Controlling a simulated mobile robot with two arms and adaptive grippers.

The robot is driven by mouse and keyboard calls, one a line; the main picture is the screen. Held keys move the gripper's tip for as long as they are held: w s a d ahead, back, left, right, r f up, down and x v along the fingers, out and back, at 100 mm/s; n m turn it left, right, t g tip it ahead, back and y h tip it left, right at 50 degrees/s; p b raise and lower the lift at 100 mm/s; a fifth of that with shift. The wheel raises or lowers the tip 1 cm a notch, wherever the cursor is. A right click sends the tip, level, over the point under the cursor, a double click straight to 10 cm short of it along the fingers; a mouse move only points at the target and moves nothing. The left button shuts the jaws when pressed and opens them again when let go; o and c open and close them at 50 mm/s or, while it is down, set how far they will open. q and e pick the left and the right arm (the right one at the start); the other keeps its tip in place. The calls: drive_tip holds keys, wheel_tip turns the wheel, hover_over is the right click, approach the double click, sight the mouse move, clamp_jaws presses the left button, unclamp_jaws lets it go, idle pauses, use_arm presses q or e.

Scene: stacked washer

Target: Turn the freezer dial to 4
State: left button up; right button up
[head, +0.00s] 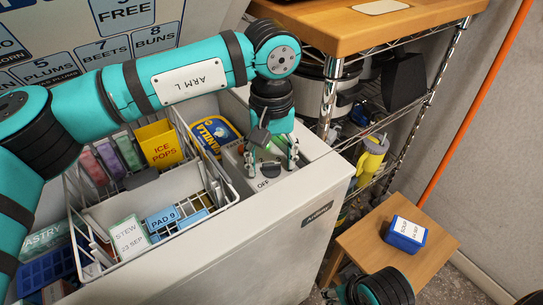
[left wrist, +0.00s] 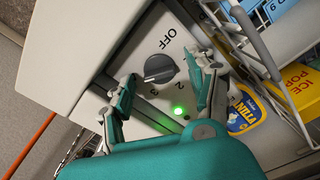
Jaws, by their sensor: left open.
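The freezer dial (left wrist: 159,69) is a dark round knob on a light panel in the left wrist view, with OFF above it and small numbers, among them 2 and 3, around it. I cannot tell which mark it points to. My left gripper (left wrist: 163,82) is open, with one finger on each side of the dial; contact is unclear. In the head view my left gripper (head: 271,160) points down at the panel on the freezer (head: 285,225), mostly hiding the dial. Part of my right gripper (head: 343,293) shows at the bottom edge; its fingers are not clear.
A green light (left wrist: 178,110) glows beside the dial. The open freezer holds wire baskets, a yellow ICE POPS box (head: 160,144) and a vanilla tub (head: 212,133). A wire rack with a wooden top (head: 360,25) stands close behind. A blue tub (head: 406,234) sits on a small wooden table (head: 385,262).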

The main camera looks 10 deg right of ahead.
use_arm(q)
wheel_tip(320, 180, up, 12)
idle(0.6)
